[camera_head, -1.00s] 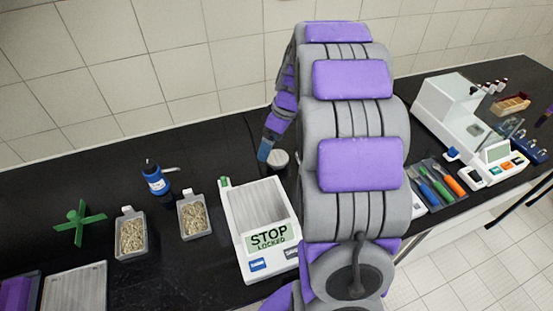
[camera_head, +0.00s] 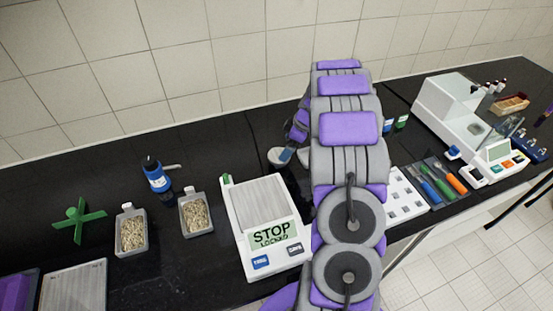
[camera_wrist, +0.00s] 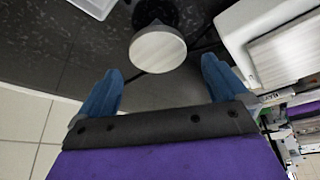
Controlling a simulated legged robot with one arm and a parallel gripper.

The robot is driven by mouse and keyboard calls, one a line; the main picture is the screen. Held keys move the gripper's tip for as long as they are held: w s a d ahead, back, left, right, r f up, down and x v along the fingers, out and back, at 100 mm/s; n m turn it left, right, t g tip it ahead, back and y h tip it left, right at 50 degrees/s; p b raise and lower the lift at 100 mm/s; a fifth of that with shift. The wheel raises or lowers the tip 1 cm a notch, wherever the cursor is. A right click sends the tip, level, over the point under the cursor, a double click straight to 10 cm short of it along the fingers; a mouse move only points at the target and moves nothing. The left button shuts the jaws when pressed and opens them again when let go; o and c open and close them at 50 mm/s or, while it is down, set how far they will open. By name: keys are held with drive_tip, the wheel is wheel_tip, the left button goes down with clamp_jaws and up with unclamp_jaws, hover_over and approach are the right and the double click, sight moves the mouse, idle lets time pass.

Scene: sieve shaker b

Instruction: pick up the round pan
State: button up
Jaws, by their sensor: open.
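The round pan (camera_wrist: 158,50) is a pale silvery disc in the wrist view, just past the fingertips and roughly centred between them. It also shows in the head view as a small round grey piece (camera_head: 277,156) on the black bench behind the scale, partly hidden by my arm. My gripper (camera_wrist: 161,82) is open, its two blue fingers wide apart with nothing between them. In the head view my gripper (camera_head: 289,155) is beside the pan, mostly behind my arm; whether they touch cannot be told.
A white scale (camera_head: 237,231) reading "STOP LOCKED" stands in front of the pan; a white device (camera_wrist: 242,28) is at right in the wrist view. Coloured-handled tools (camera_head: 438,187) lie right.

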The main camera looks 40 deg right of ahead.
sight(278, 155)
drive_tip(key=f, duration=0.1)
drive_tip(key=d+f, duration=0.1)
drive_tip(key=w+f, duration=0.1)
drive_tip(key=shift+d+f, duration=0.15)
drive_tip(key=shift+f, duration=0.05)
drive_tip(key=a+f, duration=0.1)
drive_tip(key=w+a+f, duration=0.1)
drive_tip(key=a+f+b, duration=0.1)
drive_tip(key=shift+w+a+f, duration=0.15)
drive_tip(key=shift+w+a, duration=0.1)
drive_tip(key=shift+a, duration=0.1)
drive_tip(key=shift+w+a+f, duration=0.1)
drive_tip(key=shift+f, duration=0.15)
drive_tip(key=shift+d, duration=0.6)
drive_tip(key=shift+d+f, duration=0.1)
drive_tip(key=shift+d, duration=0.05)
drive_tip(key=shift+c, duration=0.8)
drive_tip(key=shift+a, duration=0.5)
drive_tip(key=c, duration=0.6)
drive_tip(key=shift+d, duration=0.1)
